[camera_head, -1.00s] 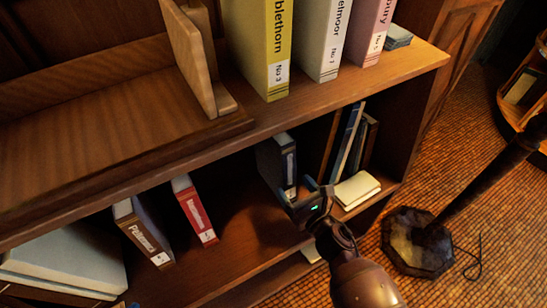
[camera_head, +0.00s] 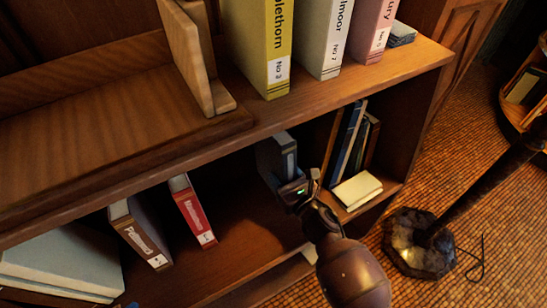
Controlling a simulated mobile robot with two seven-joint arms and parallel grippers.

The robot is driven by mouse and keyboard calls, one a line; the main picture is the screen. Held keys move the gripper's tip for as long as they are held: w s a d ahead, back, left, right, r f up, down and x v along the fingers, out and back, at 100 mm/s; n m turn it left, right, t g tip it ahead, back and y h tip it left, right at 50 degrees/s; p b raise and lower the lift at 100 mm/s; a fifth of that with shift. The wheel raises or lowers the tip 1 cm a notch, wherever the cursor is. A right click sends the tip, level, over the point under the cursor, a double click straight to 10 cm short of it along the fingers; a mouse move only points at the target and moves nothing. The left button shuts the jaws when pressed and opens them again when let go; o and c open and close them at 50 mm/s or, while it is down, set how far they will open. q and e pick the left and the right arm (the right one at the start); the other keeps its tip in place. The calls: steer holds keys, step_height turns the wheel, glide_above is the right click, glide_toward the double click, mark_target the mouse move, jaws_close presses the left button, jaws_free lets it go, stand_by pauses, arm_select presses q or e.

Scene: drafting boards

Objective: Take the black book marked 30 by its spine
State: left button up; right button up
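A dark, near-black book (camera_head: 276,154) with a pale label on its spine stands on the lower shelf, below the yellow binder. I cannot read a 30 on it at this size. My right gripper (camera_head: 300,184) is at the lower front of this book's spine and hides its bottom end. One finger sticks up to the right of the spine, with a gap between them; the other finger is partly hidden near the spine's foot. The gripper looks open, and whether it touches the book I cannot tell. My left gripper is not in view.
On the lower shelf, a red book (camera_head: 193,211) and a brown book (camera_head: 139,234) lean to the left. Thin books (camera_head: 352,142) and a cream block (camera_head: 357,190) are to the right. The upper shelf board (camera_head: 345,87) overhangs. A lamp base (camera_head: 420,243) stands on the floor.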

jaws_close()
steer(key=shift+r, duration=0.15)
